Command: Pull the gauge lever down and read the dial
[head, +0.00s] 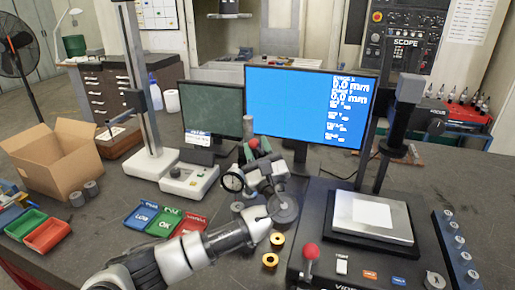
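A small round dial (232,180) with a dark rim and pale face stands at the table's middle, just left of my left gripper. A red knob (253,143), which looks like the gauge lever's end, shows just beyond the gripper. My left gripper (256,158) reaches in from the lower left and its tips are close to this knob. Whether they touch it, and whether they are open or shut, I cannot tell. The gripper and wrist hide much of the gauge's body. The dial's reading is too small to make out. My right gripper is out of view.
Blue (141,216), green (164,222) and red (189,229) trays lie left of my arm. Two brass-coloured rings (277,240) lie right of it. A measuring machine with another red knob (311,251) stands at right. Monitors (306,105) stand behind. A cardboard box (58,160) is at left.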

